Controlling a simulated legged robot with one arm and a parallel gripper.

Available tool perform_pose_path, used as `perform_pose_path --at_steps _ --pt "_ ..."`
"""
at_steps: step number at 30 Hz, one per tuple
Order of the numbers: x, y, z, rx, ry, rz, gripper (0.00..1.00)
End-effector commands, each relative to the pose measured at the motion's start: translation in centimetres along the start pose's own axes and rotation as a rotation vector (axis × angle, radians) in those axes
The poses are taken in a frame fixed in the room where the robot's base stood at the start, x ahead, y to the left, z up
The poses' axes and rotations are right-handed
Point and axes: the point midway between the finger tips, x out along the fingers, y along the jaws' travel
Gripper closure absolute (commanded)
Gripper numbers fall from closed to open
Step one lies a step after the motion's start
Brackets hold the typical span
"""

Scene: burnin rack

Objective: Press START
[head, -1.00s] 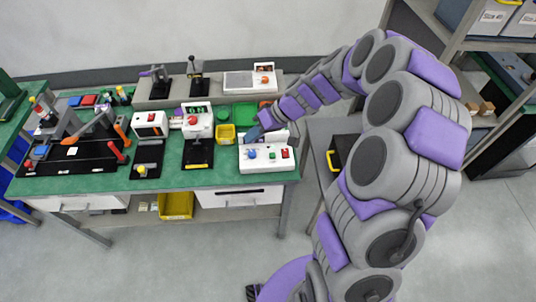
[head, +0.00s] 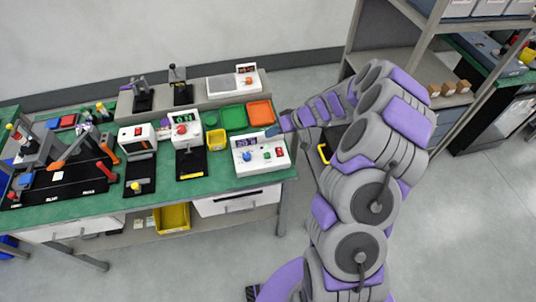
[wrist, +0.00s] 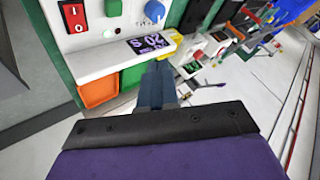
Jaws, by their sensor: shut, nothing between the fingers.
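The white control box (head: 262,167) stands at the front right of the green bench. On it are a blue knob (head: 247,156), a green button (head: 266,155), a red rocker switch (head: 279,152) and a lit display (head: 246,142). No START label is legible. My gripper (head: 271,131) is at the box's back edge, apart from the green button. In the wrist view my shut, empty fingers (wrist: 158,76) point toward the display (wrist: 150,43), with the green button (wrist: 113,7) and blue knob (wrist: 155,12) beyond. Contact with the box cannot be told.
Green (head: 233,118) and orange (head: 260,112) bins sit behind the box, and a yellow bin (head: 216,140) to its left. A white-headed device (head: 186,129) stands further left. A shelf rack (head: 455,50) is at the right. Open floor lies in front.

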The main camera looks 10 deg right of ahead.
Motion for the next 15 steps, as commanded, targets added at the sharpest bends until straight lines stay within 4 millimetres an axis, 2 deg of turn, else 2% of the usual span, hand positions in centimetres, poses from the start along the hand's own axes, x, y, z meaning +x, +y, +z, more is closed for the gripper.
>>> perform_pose_path --at_steps 7,15 --pt "1.9 0.1 0.8 -0.001 -0.009 0.004 1.00" --pt "4.1 2.3 2.7 0.001 -0.006 0.002 1.00"
